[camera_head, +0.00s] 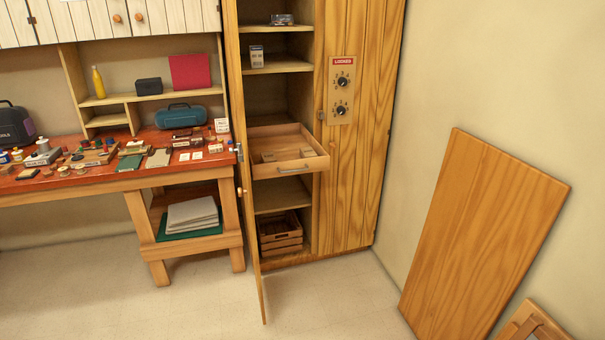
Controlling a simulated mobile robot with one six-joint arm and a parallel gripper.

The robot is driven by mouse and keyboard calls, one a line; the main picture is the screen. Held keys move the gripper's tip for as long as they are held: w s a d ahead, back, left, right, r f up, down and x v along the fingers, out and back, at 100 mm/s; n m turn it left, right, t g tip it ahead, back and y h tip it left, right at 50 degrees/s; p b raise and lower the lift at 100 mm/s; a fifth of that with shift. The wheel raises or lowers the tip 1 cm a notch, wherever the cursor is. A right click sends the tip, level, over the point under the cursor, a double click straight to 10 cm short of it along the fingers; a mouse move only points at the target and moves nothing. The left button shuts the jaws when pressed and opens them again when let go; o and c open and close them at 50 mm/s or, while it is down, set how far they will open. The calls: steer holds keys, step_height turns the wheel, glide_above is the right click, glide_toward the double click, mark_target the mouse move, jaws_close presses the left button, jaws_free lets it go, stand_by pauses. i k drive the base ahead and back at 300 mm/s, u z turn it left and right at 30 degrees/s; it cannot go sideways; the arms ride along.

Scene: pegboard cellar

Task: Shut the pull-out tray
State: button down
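The pull-out tray (310,163) is a shallow wooden drawer in the tall wooden cabinet (357,190). It sticks out toward the front, past the shelves above and below it. A grey bar handle (292,168) is on its front face. Small wooden blocks or dividers lie inside it; I cannot tell which. The cabinet's left door (246,215) stands open, its edge facing me, just left of the tray. My gripper is not in view.
A red-topped workbench (100,181) crowded with small items stands left of the cabinet. A wooden crate (281,243) sits on the cabinet's bottom shelf. A large wooden board (480,235) leans on the right wall. The floor (340,305) before the cabinet is clear.

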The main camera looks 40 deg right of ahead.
mark_target(285, 141)
steer(key=z, duration=0.15)
steer(key=i, duration=0.95)
steer(key=u, duration=0.05)
